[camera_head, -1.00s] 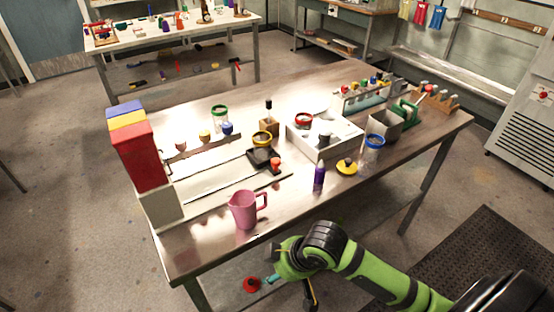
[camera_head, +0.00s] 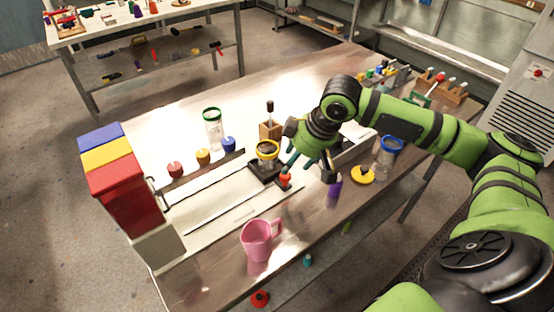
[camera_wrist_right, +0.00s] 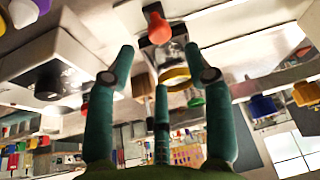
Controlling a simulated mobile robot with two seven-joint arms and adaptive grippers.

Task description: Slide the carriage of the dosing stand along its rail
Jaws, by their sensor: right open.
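The carriage (camera_head: 258,170) of the dosing stand is a dark block on the pale rail base (camera_head: 215,206), near its right end. A jar with a yellow ring (camera_head: 268,149) sits on it. A red knob (camera_head: 285,180) is at its front right; the red knob also shows in the right wrist view (camera_wrist_right: 159,28), beyond the fingertips. My right gripper (camera_head: 308,166) is just right of the carriage, fingers spread, open and empty. Its teal fingers (camera_wrist_right: 160,52) frame the jar in the right wrist view, with no clear contact. My left gripper is out of view.
Blue, yellow and red hoppers (camera_head: 120,185) stand at the rail's left end. A pink jug (camera_head: 258,240) is in front. A purple bottle (camera_head: 333,191), yellow lid (camera_head: 362,175) and blue-rimmed jar (camera_head: 388,155) stand right of the gripper. A wooden holder (camera_head: 270,130) is behind the carriage.

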